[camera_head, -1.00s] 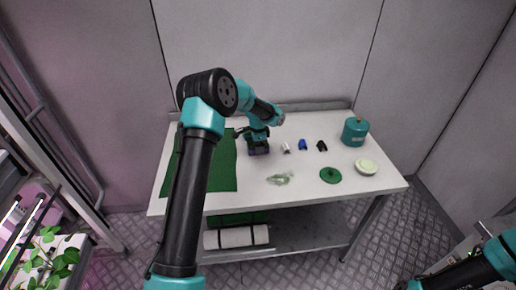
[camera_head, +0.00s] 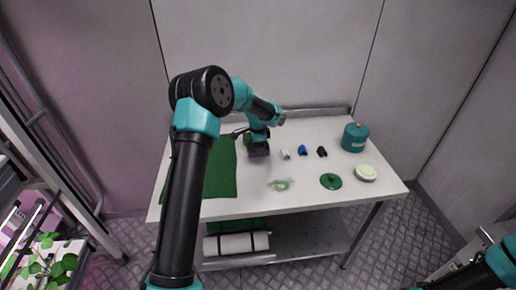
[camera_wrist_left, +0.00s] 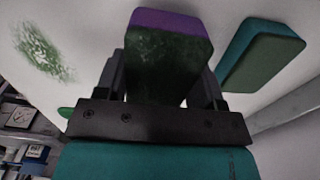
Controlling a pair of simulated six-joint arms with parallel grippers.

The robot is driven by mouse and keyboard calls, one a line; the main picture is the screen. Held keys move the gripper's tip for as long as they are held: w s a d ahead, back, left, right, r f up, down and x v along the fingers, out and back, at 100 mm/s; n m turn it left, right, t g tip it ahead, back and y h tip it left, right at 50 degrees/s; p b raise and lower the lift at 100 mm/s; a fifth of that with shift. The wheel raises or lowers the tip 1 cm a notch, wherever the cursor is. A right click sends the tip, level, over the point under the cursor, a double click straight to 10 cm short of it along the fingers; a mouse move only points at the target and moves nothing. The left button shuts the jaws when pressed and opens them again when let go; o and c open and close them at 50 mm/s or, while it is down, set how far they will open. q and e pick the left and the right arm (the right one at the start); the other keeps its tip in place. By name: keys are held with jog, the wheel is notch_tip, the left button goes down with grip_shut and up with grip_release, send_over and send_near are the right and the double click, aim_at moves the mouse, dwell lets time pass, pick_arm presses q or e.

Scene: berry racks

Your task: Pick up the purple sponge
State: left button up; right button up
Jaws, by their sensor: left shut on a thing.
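The purple sponge (camera_wrist_left: 172,22) has a purple layer and a dark green, worn face. It fills the space between the fingers of my left gripper (camera_wrist_left: 162,82) in the left wrist view, and the gripper is shut on it. In the head view my left gripper (camera_head: 258,146) points down at the table's back middle, with the sponge (camera_head: 260,154) small and partly hidden at its tip. I cannot tell whether the sponge touches the tabletop. My right gripper is not in view; only part of my right arm shows at lower right.
A teal and green sponge (camera_wrist_left: 262,55) lies close beside the held one. The white table (camera_head: 232,207) also bears a green mat (camera_head: 221,178), small white, blue (camera_head: 302,150) and black items, a pale green clump (camera_head: 281,184), a green disc (camera_head: 331,181), a pale round dish (camera_head: 366,173) and a teal canister (camera_head: 355,137).

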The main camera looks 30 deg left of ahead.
pick_arm(q)
jog(key=s+d, duration=0.2)
jog(key=s, duration=0.2)
jog(key=s+d+r, duration=0.1)
jog(key=s+d, duration=0.2)
jog(key=s, duration=0.1)
jog(key=s+d, duration=0.2)
jog(key=s, duration=0.2)
jog(key=shift+s+d+r, duration=0.2)
jog(key=shift+d, duration=0.1)
jog(key=shift+o, duration=1.2)
jog(key=shift+c, duration=1)
